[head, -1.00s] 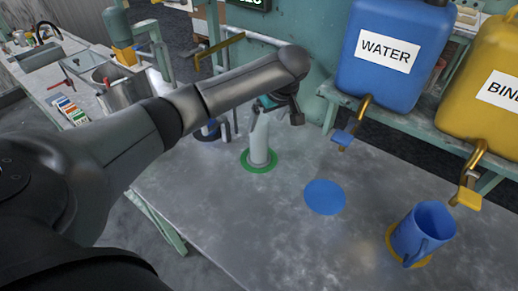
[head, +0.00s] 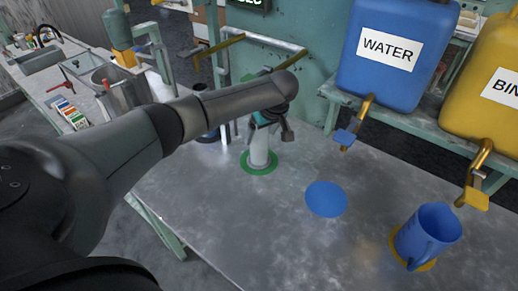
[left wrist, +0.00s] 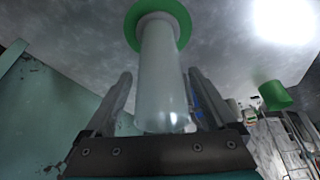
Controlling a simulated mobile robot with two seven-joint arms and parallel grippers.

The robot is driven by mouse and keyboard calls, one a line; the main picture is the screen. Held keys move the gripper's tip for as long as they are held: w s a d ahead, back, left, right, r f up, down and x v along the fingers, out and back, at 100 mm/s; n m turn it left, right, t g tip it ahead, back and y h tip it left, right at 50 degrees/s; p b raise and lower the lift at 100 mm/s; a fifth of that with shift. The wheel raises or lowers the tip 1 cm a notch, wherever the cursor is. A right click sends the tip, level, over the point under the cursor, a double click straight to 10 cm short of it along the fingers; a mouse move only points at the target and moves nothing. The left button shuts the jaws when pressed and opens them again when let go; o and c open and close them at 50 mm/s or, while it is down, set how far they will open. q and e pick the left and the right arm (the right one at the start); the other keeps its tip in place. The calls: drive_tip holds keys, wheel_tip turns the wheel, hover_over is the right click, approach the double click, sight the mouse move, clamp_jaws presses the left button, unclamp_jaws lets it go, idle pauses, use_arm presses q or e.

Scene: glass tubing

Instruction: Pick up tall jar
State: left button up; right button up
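The tall jar (head: 260,150) is a pale, whitish cylinder standing upright on a green disc (head: 246,166) on the grey table. My left gripper (head: 268,130) is at the jar's upper part, pointing down, and hides its top in the head view. In the left wrist view the jar (left wrist: 162,75) lies between the two fingers of the left gripper (left wrist: 160,76). The fingers are spread, with a visible gap at the left; I cannot tell whether the right finger touches. My right gripper is not in view.
A blue disc (head: 326,199) lies right of the jar. A blue pitcher (head: 428,236) stands further right on a yellow disc. Blue WATER (head: 392,50) and yellow (head: 487,85) tanks with taps stand on a shelf behind. The table's front middle is clear.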

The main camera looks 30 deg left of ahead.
use_arm(q)
clamp_jaws()
idle(0.5)
